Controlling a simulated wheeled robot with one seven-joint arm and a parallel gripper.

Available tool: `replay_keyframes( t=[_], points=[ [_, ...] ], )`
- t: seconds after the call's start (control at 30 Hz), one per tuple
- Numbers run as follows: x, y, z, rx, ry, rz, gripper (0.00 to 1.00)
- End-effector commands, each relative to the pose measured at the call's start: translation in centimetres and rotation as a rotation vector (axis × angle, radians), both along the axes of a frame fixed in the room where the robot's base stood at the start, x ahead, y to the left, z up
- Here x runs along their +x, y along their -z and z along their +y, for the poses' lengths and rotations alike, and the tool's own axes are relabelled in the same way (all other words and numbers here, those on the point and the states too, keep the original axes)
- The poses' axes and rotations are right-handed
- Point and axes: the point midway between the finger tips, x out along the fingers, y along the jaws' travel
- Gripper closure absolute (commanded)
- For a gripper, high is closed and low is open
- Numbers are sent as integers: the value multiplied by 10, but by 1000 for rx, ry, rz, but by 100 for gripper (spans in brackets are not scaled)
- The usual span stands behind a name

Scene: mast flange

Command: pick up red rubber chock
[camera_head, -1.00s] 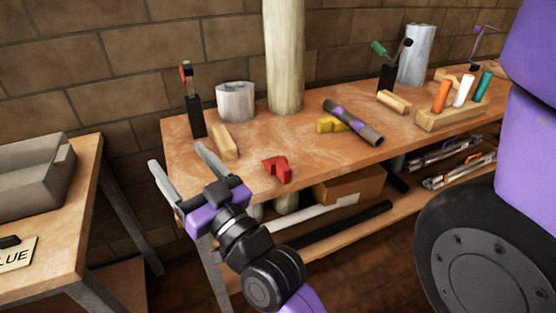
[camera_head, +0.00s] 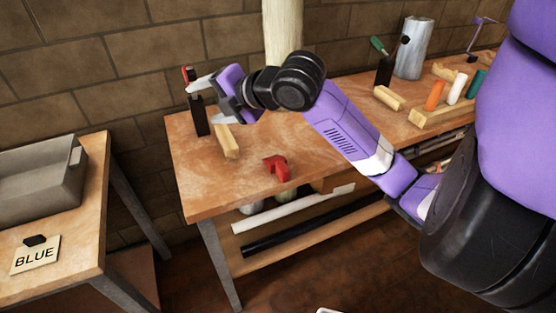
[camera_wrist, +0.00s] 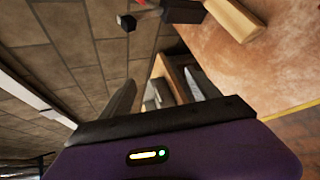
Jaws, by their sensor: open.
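The red rubber chock (camera_head: 276,168) lies on the wooden workbench (camera_head: 205,185), near its front edge. My gripper (camera_head: 202,102) is open and empty. It is raised over the left end of the bench, up and to the left of the chock, close to a black holder (camera_head: 199,118) and a wooden block (camera_head: 226,142). In the wrist view my two fingers (camera_wrist: 157,95) point away, apart, with nothing between them. The wrist view also shows the wooden block (camera_wrist: 236,18) at the top. The chock is not seen there.
A pale post (camera_head: 282,25) stands behind my arm. A rack with colored handles (camera_head: 440,108) sits at the bench's right. A left table (camera_head: 85,225) holds a grey bin (camera_head: 40,180) and a BLUE sign (camera_head: 35,256). Rods lie on the lower shelf.

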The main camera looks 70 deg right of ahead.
Motion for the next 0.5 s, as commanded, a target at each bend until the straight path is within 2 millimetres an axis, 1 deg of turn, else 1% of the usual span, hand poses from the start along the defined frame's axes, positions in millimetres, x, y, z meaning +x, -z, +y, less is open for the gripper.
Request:
replay_keyframes(
  t=[0.03,0.07,0.1,0.2,0.23,0.3,0.33,0.4,0.5],
  points=[
    [-24,19,-15,-99,-25,168,29],
    [-40,33,-22,-155,-51,275,29],
    [-62,51,-28,-219,-96,412,29],
    [-110,85,-36,-330,-225,686,29],
    [-121,91,-37,-354,-264,747,29],
    [-142,103,-37,-396,-347,860,29],
    [-148,106,-36,-409,-378,894,29],
    [-159,111,-36,-431,-432,951,29],
    [-166,116,-35,-445,-473,990,29]
  ],
)
